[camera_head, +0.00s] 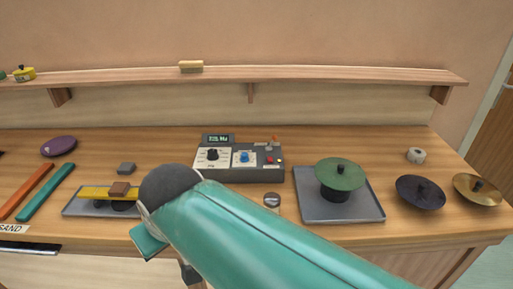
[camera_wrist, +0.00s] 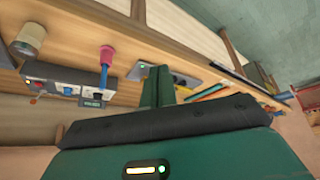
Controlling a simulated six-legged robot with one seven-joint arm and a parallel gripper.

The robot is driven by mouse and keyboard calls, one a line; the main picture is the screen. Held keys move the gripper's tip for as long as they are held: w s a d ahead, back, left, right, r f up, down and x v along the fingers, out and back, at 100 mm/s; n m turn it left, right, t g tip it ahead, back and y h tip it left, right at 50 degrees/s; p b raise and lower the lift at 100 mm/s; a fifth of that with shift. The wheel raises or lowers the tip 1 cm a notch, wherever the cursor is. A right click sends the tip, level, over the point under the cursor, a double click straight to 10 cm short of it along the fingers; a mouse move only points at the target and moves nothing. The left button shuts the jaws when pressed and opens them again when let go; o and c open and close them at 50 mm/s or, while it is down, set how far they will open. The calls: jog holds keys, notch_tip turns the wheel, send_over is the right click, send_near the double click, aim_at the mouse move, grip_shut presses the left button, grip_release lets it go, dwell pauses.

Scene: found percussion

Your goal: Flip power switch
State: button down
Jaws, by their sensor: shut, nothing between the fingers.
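A grey control box (camera_head: 238,172) sits at the middle of the workbench, with a lit green display, a black dial and a blue dial. A small lever switch with a red tip (camera_head: 274,139) stands at its back right corner. The wrist view shows the box (camera_wrist: 65,78) tilted at the left, with a small red part (camera_wrist: 38,86) near its left end. My gripper (camera_wrist: 157,86) is shut and empty, and apart from the box. In the head view my teal arm crosses in front of the box; the fingertips are not clearly seen there.
Right of the box are a grey tray (camera_head: 312,210) with a green disc (camera_head: 340,174), a dark dish (camera_head: 420,192) and a brass cymbal (camera_head: 477,189). A tray with a yellow bar (camera_head: 95,192) lies left. A pink-topped object (camera_wrist: 106,54) stands near the box in the wrist view.

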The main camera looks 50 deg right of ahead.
jog(key=w+d+r+m+g+h, duration=0.1)
jog(key=w+d+r+m, duration=0.1)
jog(key=w+d, duration=0.6)
jog(key=w+d+r+m+g+h, duration=0.1)
jog(key=w+d+r+m+g, duration=0.3)
jog(key=d, duration=0.7)
jog(key=d+f+m+t, duration=0.1)
jog(key=d+f+m, duration=0.2)
jog(key=d, duration=2.4)
jog(key=shift+s+f, duration=0.45)
jog(key=shift+f, duration=0.25)
send_over(270, 159)
jog(key=f, duration=1.2)
jog(key=shift+s+a+f, duration=0.2)
jog(key=shift+s+f, duration=0.05)
jog(key=shift+f, duration=0.65)
